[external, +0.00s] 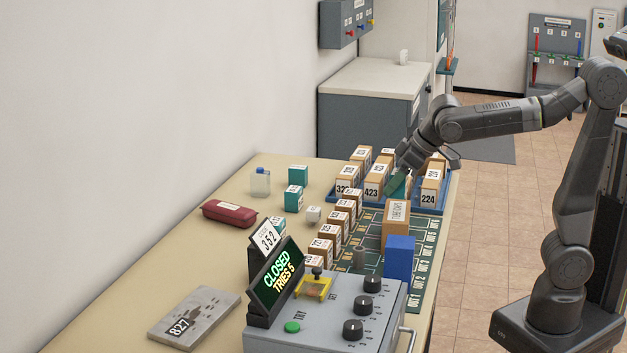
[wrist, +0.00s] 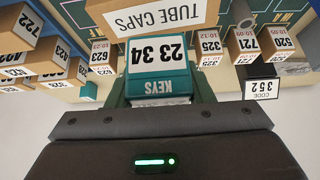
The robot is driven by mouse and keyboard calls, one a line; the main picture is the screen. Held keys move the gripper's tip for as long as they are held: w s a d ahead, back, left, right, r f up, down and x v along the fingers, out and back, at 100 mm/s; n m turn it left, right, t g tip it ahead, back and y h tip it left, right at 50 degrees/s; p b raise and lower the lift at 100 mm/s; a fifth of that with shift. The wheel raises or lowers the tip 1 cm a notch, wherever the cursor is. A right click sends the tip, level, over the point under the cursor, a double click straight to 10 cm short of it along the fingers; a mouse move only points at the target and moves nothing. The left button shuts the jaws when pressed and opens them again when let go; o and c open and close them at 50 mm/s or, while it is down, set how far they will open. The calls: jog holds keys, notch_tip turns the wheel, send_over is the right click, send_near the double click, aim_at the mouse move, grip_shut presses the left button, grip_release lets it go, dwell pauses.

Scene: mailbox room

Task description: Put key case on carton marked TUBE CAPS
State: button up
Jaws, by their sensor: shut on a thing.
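The key case (wrist: 158,84) is a teal block with a white label reading 23 34 and KEYS. My gripper (wrist: 160,92) is shut on it, with a finger at each side. In the external view my gripper (external: 399,184) is tilted down above the blue tray; the teal there cannot be told apart as case or fingers. The carton marked TUBE CAPS (external: 396,232) is a tan box standing on the green board, nearer the camera than my gripper. In the wrist view the carton (wrist: 150,16) is at the top, just beyond the case.
A blue tray (external: 446,207) holds several numbered boxes around my gripper. A row of small tan boxes (external: 335,237) stands left of the carton, and a blue block (external: 399,258) stands close in front of it. A grey console (external: 330,325) is nearer.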

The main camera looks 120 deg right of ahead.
aim_at(395, 194)
jog(key=shift+f, duration=1.85)
jog(key=shift+f+b, duration=0.1)
jog(key=shift+b, duration=0.25)
jog(key=shift+f, duration=0.15)
jog(key=o, duration=1)
jog(key=shift+r, duration=0.35)
jog(key=p+v, duration=0.1)
jog(key=v, duration=1)
jog(key=shift+s+a+r+p, duration=0.2)
jog(key=shift+r+p, duration=0.1)
jog(key=shift+p, duration=0.1)
